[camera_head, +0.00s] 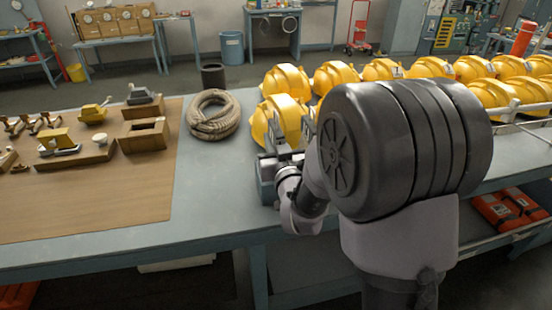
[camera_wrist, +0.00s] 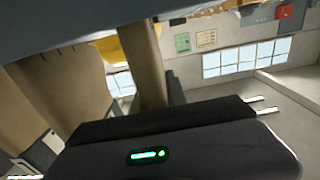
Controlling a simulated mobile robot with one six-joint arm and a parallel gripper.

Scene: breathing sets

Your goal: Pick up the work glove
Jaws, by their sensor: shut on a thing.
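My gripper (camera_head: 290,135) is in front of the nearest yellow helmet (camera_head: 281,112), at the left end of the helmet rows. My arm covers much of this area. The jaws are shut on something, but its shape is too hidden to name. In the wrist view, tan upright shapes stand beyond my gripper's dark body, with part of a yellow surface (camera_wrist: 112,48) between them. A blue-grey surface crosses the top of that view. I cannot pick out a work glove with certainty in either view.
More yellow helmets (camera_head: 334,76) fill the table's right side. A coiled rope (camera_head: 213,128) and a dark cylinder (camera_head: 213,77) stand left of them. A brown board (camera_head: 110,205) holds wooden blocks and tools. The grey tabletop (camera_head: 215,205) near its front edge is clear.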

